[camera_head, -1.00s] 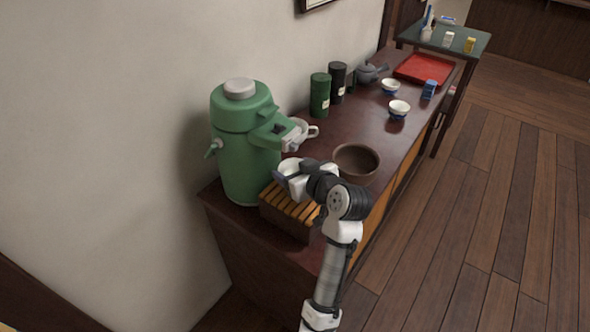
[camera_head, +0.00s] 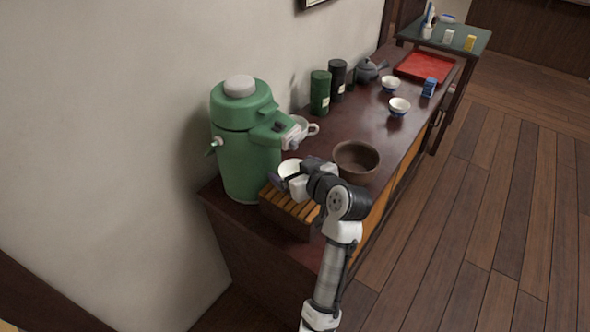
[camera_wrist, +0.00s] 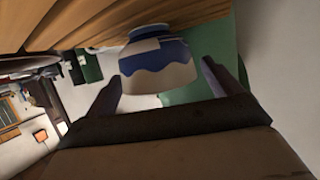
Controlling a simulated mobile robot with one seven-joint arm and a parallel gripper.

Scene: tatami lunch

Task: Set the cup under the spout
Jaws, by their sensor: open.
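A white cup with a blue pattern (camera_wrist: 157,60) stands on the slatted wooden stand (camera_head: 290,207), at its far side. In the head view the cup's white rim (camera_head: 289,167) shows just behind my gripper (camera_head: 283,184), which hides its lower part. In the wrist view, which is upside down, the cup lies between the two spread fingers of my gripper (camera_wrist: 162,82), with a gap visible on each side. The green dispenser (camera_head: 245,150) stands left of the stand. Its spout head (camera_head: 287,138) juts out to the right, above and behind the cup.
A brown bowl (camera_head: 356,160) is close to the right of my gripper. A white handled vessel (camera_head: 304,127) sits behind the spout head. Green (camera_head: 320,92) and black (camera_head: 338,78) canisters, two bowls and a red tray (camera_head: 425,67) are farther back. The wall is close on the left.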

